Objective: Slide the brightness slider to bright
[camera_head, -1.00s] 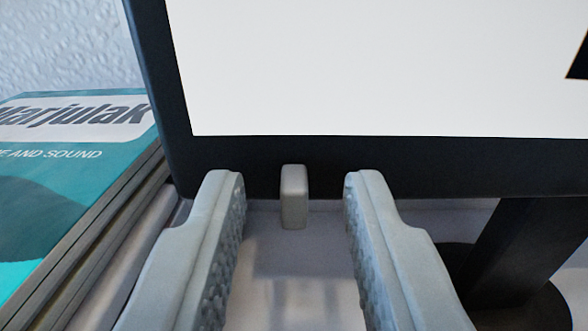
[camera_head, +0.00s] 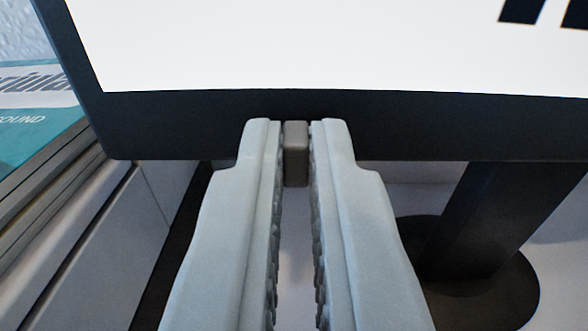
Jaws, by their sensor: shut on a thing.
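The brightness slider (camera_head: 296,155) is a small grey-brown upright knob at the lower bezel of a black-framed screen (camera_head: 200,125). My gripper (camera_head: 296,150) is shut on it, with one grey finger on each side. The knob's top and front show between the fingertips; its sides are covered by the fingers. The slider's track is not visible. The lit part of the screen is white, with black marks at its upper right.
A dark stand with a round base (camera_head: 475,290) is at the right below the screen. Teal cases (camera_head: 35,135) lie at the left, beside pale panels (camera_head: 110,240). The bezel is directly behind the fingertips.

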